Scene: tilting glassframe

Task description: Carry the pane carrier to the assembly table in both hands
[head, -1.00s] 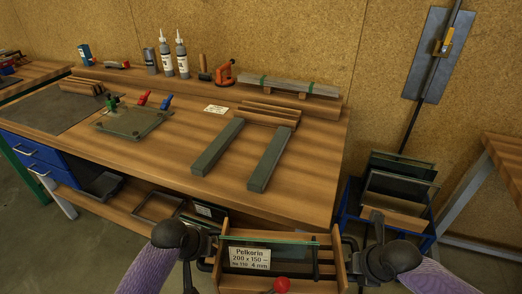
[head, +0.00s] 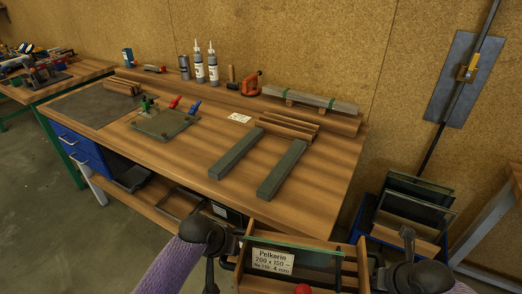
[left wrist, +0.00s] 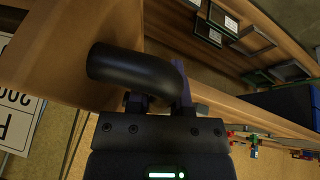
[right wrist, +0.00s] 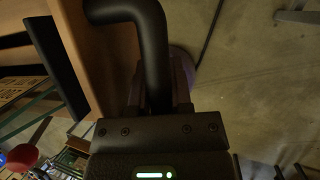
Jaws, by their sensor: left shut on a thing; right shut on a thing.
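My right gripper (head: 393,270) is shut on the right black handle, also seen in the right wrist view (right wrist: 150,45). The assembly table (head: 212,178) is the wooden bench ahead; the carrier hangs before its front right edge.
Two dark green bars (head: 245,153) lie on the bench's right half, with bare wood around them. A blue rack with panes (head: 415,200) stands on the floor at right.

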